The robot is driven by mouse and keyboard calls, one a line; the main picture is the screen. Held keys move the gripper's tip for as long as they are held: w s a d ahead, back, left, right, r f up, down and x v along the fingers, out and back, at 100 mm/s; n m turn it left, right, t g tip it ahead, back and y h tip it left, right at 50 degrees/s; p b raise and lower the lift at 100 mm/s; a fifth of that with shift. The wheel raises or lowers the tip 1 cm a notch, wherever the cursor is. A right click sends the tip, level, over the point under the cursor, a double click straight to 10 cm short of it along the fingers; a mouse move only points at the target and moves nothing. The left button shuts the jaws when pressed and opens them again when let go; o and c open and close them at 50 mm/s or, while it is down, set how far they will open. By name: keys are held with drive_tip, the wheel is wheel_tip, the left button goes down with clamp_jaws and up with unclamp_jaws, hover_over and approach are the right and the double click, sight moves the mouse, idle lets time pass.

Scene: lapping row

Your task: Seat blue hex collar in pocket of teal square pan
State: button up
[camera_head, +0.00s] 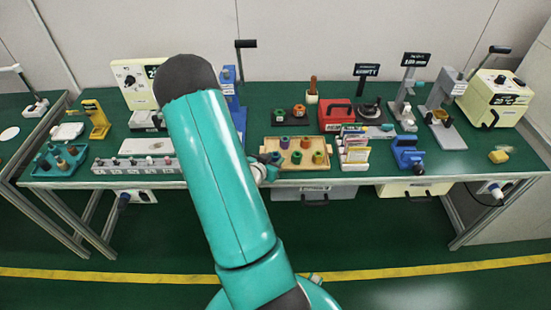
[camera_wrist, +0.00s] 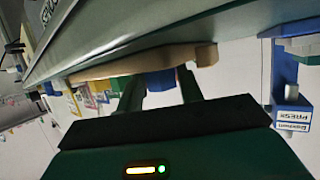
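In the head view a shallow wooden tray (camera_head: 322,167) holds several small coloured collars. A blue-purple one (camera_head: 276,156) sits at its front left, by my gripper (camera_head: 271,168). In the wrist view the two dark fingers of my gripper (camera_wrist: 161,88) are apart, with a blue piece (camera_wrist: 160,82) showing between them, close to the tray edge (camera_wrist: 130,65). I cannot tell whether the fingers touch it, nor see its hex shape. A teal holder (camera_head: 50,168) with several pegs or pieces stands at the far left of the bench; I cannot make out a square pocket in it.
A grey strip of switches (camera_head: 135,166) lies left of the tray. A card rack (camera_head: 354,150) and a blue press (camera_head: 407,153) stand to its right. A red box (camera_head: 335,115) is behind. My arm hides part of the bench left of the tray. Bench at the right is partly clear.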

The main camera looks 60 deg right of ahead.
drive_tip(key=shift+x, duration=0.9)
drive_tip(key=c, duration=0.6)
drive_tip(key=shift+r, duration=0.2)
